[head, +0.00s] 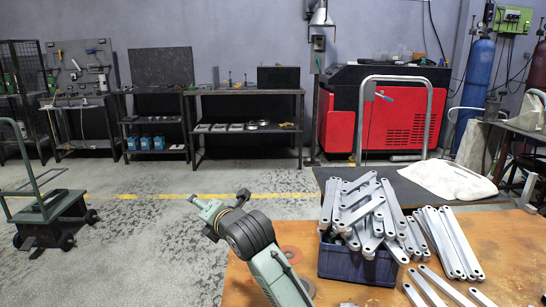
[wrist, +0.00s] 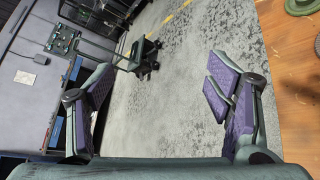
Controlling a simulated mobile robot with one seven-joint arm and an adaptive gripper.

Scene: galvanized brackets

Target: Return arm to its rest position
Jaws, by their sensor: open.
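My arm (head: 255,245) rises from the bottom centre of the head view, beside the wooden table's left part. It bends at a dark joint, and its far end points up and left over the grey floor. My gripper (wrist: 158,78) is open in the wrist view, its two purple-padded fingers wide apart. The fingers are not clear in the head view.
A blue crate (head: 340,263) full of galvanized brackets (head: 366,212) stands on the wooden table (head: 520,240), with more brackets (head: 447,242) lying to its right. A green trolley (head: 50,215) stands on the floor at left. Open floor lies between the trolley and my arm.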

